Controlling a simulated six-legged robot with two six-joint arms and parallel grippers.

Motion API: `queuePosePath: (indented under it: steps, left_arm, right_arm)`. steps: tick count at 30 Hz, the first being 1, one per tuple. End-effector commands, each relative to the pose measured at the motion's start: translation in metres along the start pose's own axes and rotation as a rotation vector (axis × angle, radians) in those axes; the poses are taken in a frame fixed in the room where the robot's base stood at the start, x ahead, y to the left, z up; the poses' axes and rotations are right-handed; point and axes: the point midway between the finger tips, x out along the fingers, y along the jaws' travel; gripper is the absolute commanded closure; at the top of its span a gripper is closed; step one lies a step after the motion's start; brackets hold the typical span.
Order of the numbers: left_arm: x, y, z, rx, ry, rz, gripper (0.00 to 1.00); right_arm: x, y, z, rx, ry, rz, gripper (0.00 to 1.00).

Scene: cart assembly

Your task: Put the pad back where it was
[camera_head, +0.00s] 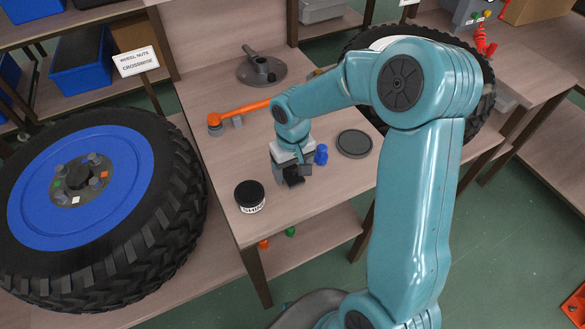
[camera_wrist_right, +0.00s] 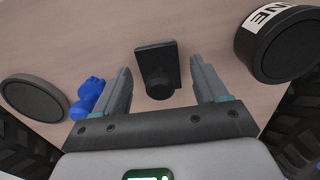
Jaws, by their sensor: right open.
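A dark block with a round knob (camera_wrist_right: 157,72), which looks like the pad, lies on the wooden bench between the fingers of my right gripper (camera_wrist_right: 160,66) in the right wrist view. The fingers are apart, one on each side, with gaps between them and the block. In the head view my right gripper (camera_head: 291,174) points down at the bench, and part of the dark block (camera_head: 294,181) shows beside it. No marked spot for the pad can be made out. My left gripper is not in view.
A black tin with a white label (camera_head: 250,196) stands near the bench's front left corner. A blue piece (camera_head: 321,154) and a grey disc (camera_head: 354,143) lie right of the gripper. An orange-handled tool (camera_head: 240,110) lies behind.

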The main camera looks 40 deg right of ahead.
Motion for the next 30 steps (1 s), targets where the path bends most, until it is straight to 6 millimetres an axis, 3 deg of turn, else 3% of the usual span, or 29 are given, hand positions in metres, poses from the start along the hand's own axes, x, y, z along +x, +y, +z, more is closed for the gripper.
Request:
queuePosePath:
  steps: [15, 21, 30]
  left_arm:
    - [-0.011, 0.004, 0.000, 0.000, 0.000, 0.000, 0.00]
    - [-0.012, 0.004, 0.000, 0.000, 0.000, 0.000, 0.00]
    - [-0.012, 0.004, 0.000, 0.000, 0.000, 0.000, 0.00]
  right_arm:
    - [-0.106, -0.001, -0.001, 0.000, 0.003, -0.001, 0.28]
    - [-0.120, 0.000, 0.000, -0.001, 0.001, 0.000, 0.28]
    - [-0.121, 0.000, 0.000, 0.000, 0.000, 0.000, 0.28]
